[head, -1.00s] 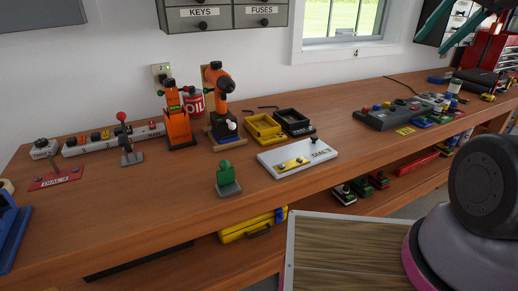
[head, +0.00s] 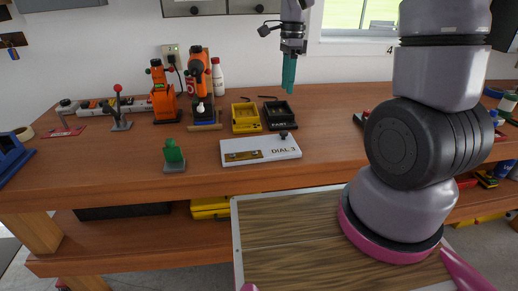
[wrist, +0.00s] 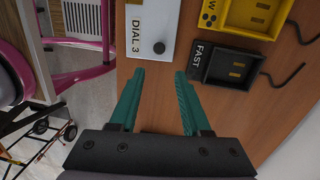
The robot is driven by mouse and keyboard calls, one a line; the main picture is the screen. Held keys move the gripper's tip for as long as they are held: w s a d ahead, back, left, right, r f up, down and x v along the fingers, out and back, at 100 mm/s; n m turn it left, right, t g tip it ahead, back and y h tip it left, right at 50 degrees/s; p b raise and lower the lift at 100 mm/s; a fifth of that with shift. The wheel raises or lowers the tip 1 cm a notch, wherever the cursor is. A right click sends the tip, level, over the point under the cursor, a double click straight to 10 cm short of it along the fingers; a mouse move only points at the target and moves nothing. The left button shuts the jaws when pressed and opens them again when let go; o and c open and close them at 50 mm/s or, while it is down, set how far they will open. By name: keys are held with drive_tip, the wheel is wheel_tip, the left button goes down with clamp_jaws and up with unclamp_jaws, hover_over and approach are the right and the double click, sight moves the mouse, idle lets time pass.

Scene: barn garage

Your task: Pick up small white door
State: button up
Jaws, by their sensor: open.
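The only thing resembling a small white door is a flat white panel (head: 232,151) marked DIAL 3. It lies on the wooden workbench, with a brass-coloured plate and a dark knob. In the wrist view the panel (wrist: 146,22) is at the top centre, beyond the fingertips, with part cut off by the frame edge. My gripper (head: 289,78) has teal fingers pointing down above the back of the bench. In the wrist view my gripper (wrist: 159,75) is open, with nothing between its fingers.
A yellow tray (head: 246,129) and a black tray marked FAST (head: 278,126) sit behind the panel. A green block on a grey base (head: 173,166) stands left of it. Orange tools (head: 161,105) stand at the back left. The bench front near the panel is mostly clear.

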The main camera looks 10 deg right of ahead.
drive_tip(key=m+g, duration=0.1)
drive_tip(key=m, duration=0.1)
approach(283, 132)
drive_tip(key=f, duration=0.3)
drive_tip(key=shift+s+a+f, duration=0.1)
drive_tip(key=shift+a, duration=0.2)
drive_tip(key=shift+s+d+f, duration=0.1)
drive_tip(key=shift+s+f, duration=0.1)
drive_tip(key=shift+f, duration=0.75)
drive_tip(key=shift+s+a+f, duration=0.1)
drive_tip(key=shift+s+f, duration=0.15)
drive_tip(key=shift+f, duration=0.7)
drive_tip(key=shift+s+d+f, duration=0.1)
drive_tip(key=shift+s+f, duration=0.1)
drive_tip(key=shift+f, duration=0.7)
clamp_jaws()
